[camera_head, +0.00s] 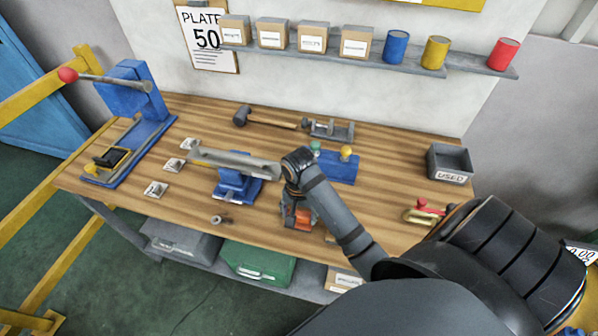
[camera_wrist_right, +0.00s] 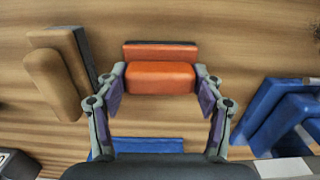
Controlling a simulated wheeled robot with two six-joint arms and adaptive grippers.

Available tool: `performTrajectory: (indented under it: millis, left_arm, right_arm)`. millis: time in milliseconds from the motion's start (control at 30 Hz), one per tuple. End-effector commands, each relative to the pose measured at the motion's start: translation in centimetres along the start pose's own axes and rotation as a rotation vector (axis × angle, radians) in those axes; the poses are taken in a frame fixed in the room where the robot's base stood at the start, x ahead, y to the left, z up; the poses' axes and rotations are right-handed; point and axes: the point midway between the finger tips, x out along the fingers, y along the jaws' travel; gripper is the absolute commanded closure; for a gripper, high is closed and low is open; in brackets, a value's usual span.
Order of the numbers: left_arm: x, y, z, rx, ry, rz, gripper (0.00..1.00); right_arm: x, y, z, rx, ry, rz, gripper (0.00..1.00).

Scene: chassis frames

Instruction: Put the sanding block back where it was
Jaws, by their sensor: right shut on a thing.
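My right gripper (camera_head: 297,203) points down over the middle of the bench and is shut on an orange block (camera_head: 298,222), which looks like the sanding block. In the right wrist view the fingers of the gripper (camera_wrist_right: 160,77) press both sides of the orange block (camera_wrist_right: 160,78). A strip with a dark face and orange edge (camera_wrist_right: 160,50) shows along its far side. I cannot tell whether the block touches the bench. My left gripper is not in view.
A blue vise (camera_head: 237,186) holding a grey bar stands left of my right gripper. A blue rack (camera_head: 338,168) is behind it. A tan two-part block (camera_wrist_right: 58,75) lies close beside it. A grey USED bin (camera_head: 450,162) and a red-handled clamp (camera_head: 424,211) are on the right.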

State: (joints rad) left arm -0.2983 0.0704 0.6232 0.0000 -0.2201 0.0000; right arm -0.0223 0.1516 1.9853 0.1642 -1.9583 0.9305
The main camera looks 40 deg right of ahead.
Motion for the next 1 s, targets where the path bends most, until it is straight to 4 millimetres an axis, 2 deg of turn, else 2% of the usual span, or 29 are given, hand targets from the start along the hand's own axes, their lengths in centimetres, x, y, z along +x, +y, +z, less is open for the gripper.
performTrajectory:
  millis: [167, 200, 333, 767, 867, 1000]
  left_arm:
    - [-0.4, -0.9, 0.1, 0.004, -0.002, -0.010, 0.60]
    - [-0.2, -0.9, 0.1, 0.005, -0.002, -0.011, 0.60]
    - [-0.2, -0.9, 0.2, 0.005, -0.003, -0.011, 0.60]
    - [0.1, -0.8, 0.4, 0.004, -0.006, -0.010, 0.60]
    - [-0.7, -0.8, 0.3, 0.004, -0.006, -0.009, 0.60]
    - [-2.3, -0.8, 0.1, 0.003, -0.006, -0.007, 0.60]
  right_arm:
    - [0.2, 0.0, 0.0, 0.000, 0.000, -0.001, 0.67]
    - [0.3, 0.0, 0.0, 0.000, 0.001, -0.001, 0.27]
    - [0.3, 0.0, 0.0, 0.000, 0.001, -0.001, 0.10]
    - [0.1, 0.0, 0.0, 0.000, 0.001, 0.000, 0.10]
    - [-1.3, 0.0, -0.1, 0.000, 0.002, -0.002, 0.10]
    - [-4.2, 0.0, -0.1, 0.000, 0.002, -0.001, 0.10]
